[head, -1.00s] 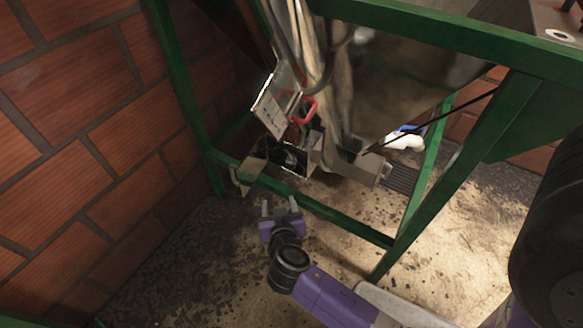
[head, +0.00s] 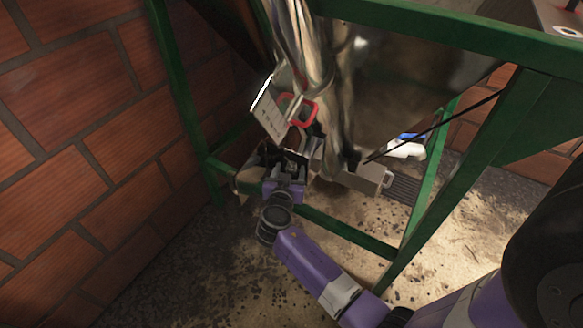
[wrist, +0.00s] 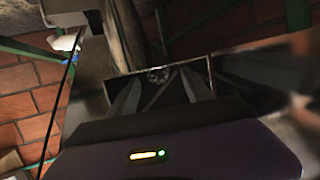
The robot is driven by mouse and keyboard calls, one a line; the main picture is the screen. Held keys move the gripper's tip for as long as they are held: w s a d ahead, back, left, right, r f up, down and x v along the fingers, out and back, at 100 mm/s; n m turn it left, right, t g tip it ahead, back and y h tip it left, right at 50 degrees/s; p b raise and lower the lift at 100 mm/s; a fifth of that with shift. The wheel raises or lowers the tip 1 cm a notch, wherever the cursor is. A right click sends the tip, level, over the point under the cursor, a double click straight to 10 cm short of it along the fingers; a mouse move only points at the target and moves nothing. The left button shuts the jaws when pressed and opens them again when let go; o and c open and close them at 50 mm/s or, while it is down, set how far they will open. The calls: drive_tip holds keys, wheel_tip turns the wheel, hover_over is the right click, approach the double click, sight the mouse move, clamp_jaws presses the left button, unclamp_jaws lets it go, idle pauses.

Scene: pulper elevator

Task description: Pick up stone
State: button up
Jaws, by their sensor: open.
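A small grey rounded lump, probably the stone (wrist: 158,74), shows inside a dark open box (wrist: 128,65) in the wrist view. It appears between the tips of my two fingers, at their far end; I cannot tell whether they touch it. My gripper (wrist: 161,82) is open, its fingers reaching toward the box's inside. In the head view my gripper (head: 284,172) is at the box's near side, under the hanging tilted lid, and hides much of the box. The stone cannot be made out clearly there.
A green metal frame (head: 345,230) surrounds the box, with a low bar beneath my wrist. A red-handled part (head: 300,108) and a metal pipe (head: 312,60) stand above it.

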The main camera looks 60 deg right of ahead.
drive_tip(key=shift+w+d+f, duration=0.1)
drive_tip(key=shift+d+f, duration=0.05)
drive_tip(key=shift+d, duration=0.2)
drive_tip(key=shift+c, duration=0.5)
clamp_jaws()
